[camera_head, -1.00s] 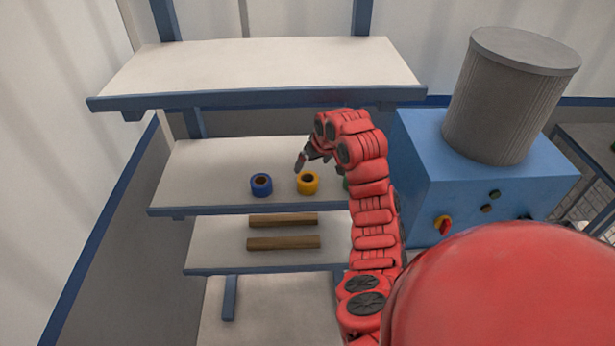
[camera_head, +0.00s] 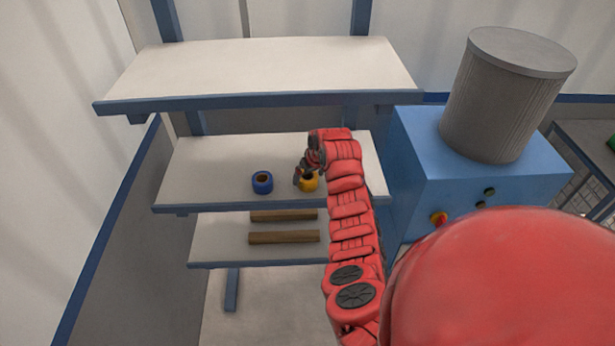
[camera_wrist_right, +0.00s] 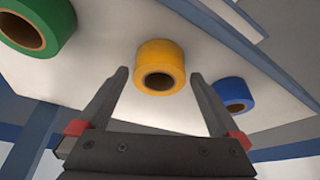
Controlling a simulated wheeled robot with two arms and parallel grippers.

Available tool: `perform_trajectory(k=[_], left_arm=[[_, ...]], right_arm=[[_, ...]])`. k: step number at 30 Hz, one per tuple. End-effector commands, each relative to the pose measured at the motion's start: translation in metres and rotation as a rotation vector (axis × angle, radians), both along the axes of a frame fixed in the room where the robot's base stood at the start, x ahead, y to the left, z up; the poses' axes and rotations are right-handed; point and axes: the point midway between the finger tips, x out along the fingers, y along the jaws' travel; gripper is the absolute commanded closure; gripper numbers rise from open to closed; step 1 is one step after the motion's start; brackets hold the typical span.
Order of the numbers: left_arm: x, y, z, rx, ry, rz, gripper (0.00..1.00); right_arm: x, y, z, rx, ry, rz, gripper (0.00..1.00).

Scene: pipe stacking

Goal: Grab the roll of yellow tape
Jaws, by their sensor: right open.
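The roll of yellow tape (camera_head: 308,184) sits on the middle shelf, partly covered by my right gripper (camera_head: 303,178) in the head view. In the right wrist view the yellow roll (camera_wrist_right: 160,66) lies ahead, centred between the tips of the two open fingers (camera_wrist_right: 160,85). The fingers are apart and nothing is held; whether they touch the roll I cannot tell. My left gripper is not in view.
A blue tape roll (camera_head: 262,182) stands left of the yellow one on the middle shelf (camera_head: 205,165). A green roll (camera_wrist_right: 38,25) shows in the wrist view. The upper shelf (camera_head: 260,70) is above. A blue box (camera_head: 480,185) with a grey bin (camera_head: 505,95) is at right.

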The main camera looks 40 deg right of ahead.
Motion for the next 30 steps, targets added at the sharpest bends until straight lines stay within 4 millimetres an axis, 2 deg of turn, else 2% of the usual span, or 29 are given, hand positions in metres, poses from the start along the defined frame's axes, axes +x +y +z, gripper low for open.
perform_trajectory(k=[6,16,27,29,30], left_arm=[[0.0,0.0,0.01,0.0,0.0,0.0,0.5],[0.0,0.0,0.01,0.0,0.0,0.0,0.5],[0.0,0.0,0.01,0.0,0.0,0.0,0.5],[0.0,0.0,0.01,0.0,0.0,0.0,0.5],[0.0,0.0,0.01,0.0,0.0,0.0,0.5]], right_arm=[[0.007,-0.002,-0.016,0.001,-0.001,-0.002,0.0],[0.008,-0.002,-0.02,-0.002,-0.002,0.0,0.0],[0.009,-0.001,-0.02,-0.001,-0.002,0.0,0.67],[0.008,-0.001,-0.02,-0.001,-0.002,0.0,0.77],[0.009,-0.001,-0.02,-0.001,-0.002,0.0,0.79]])
